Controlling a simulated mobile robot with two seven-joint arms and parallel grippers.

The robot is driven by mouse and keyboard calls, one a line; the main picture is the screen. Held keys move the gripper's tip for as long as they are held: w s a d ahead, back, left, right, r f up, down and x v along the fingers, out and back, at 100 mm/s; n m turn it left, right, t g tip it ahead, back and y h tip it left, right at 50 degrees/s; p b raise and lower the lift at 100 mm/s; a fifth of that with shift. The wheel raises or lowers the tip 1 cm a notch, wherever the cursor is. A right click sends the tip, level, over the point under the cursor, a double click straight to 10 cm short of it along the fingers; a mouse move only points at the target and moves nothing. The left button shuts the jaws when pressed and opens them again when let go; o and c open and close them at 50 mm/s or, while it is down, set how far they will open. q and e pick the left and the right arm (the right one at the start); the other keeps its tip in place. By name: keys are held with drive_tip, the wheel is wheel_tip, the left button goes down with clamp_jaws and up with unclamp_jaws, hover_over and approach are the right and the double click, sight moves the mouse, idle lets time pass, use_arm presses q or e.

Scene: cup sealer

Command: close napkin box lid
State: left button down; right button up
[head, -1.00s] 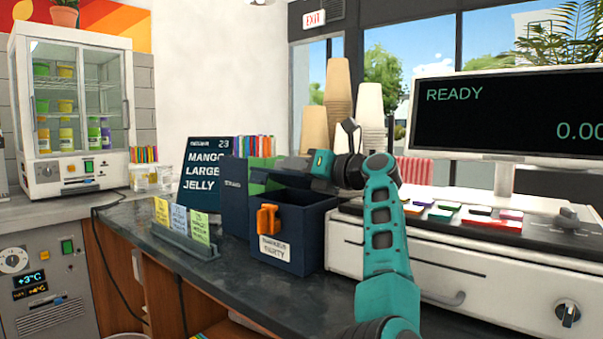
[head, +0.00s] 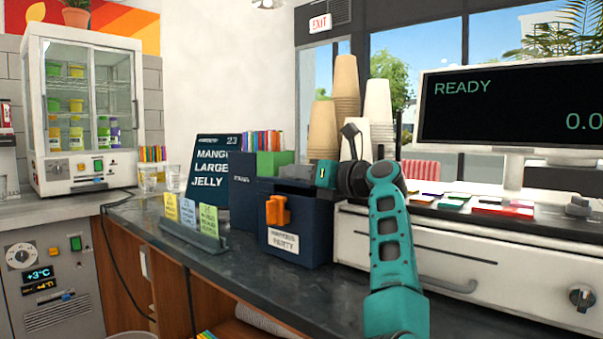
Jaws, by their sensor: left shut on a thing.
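The napkin box (head: 297,239) is a dark navy box on the dark counter, with an orange catch (head: 277,210) and a white label on its front. A dark panel, seemingly its lid (head: 287,186), lies low across its top; whether it is fully down I cannot tell. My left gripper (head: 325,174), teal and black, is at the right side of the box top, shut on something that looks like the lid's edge. The exact contact is too small to see. My right gripper is not in view.
A card stand (head: 190,235) and a menu sign (head: 213,175) stand left of the box. Stacked cups (head: 346,88) are behind. A white drawer unit (head: 460,255) and a monitor (head: 520,110) are on the right. The counter in front of the box is clear.

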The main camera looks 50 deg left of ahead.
use_arm(q)
drive_tip(key=shift+f, duration=0.2)
drive_tip(key=c, duration=1.2)
unclamp_jaws()
drive_tip(key=shift+r, duration=0.1)
drive_tip(key=w+d, duration=0.1)
drive_tip(key=d, duration=1.1)
drive_tip(key=shift+w+d+p, duration=0.15)
drive_tip(key=shift+d+p, duration=0.2)
drive_tip(key=shift+d, duration=0.05)
